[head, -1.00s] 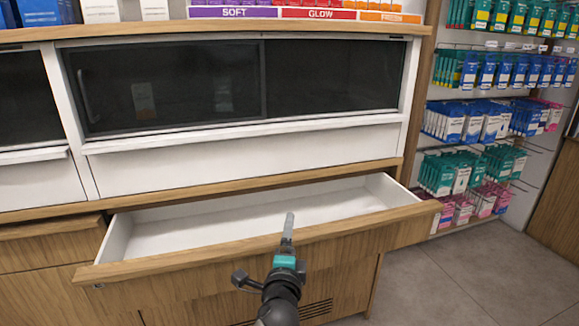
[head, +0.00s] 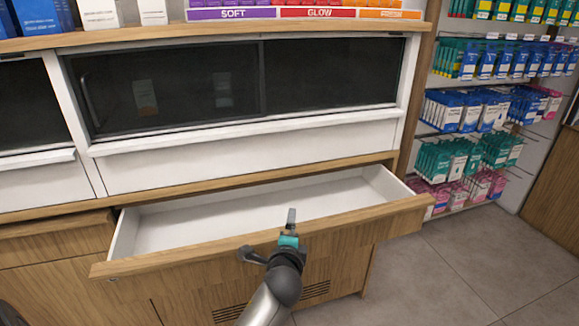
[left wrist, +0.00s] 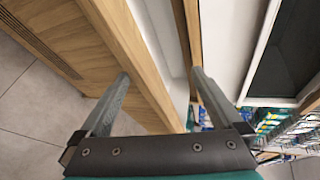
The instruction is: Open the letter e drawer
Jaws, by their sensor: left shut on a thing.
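A wide wooden drawer (head: 190,256) with a white interior (head: 230,214) stands pulled out from the counter's lower part. It is empty where I can see inside. No letter is readable on its front. My left gripper (head: 290,226) is at the middle of the drawer's top front edge, with one finger showing inside the drawer. In the left wrist view its fingers (left wrist: 160,74) straddle the wooden front panel (left wrist: 118,40), one on each side, shut on it. My right gripper is not in view.
Above the drawer is a white cabinet with dark sliding glass (head: 170,90). A closed wooden drawer (head: 50,245) is at the left. Shelves of packaged goods (head: 470,110) stand at the right. Tiled floor (head: 460,270) is clear at the lower right.

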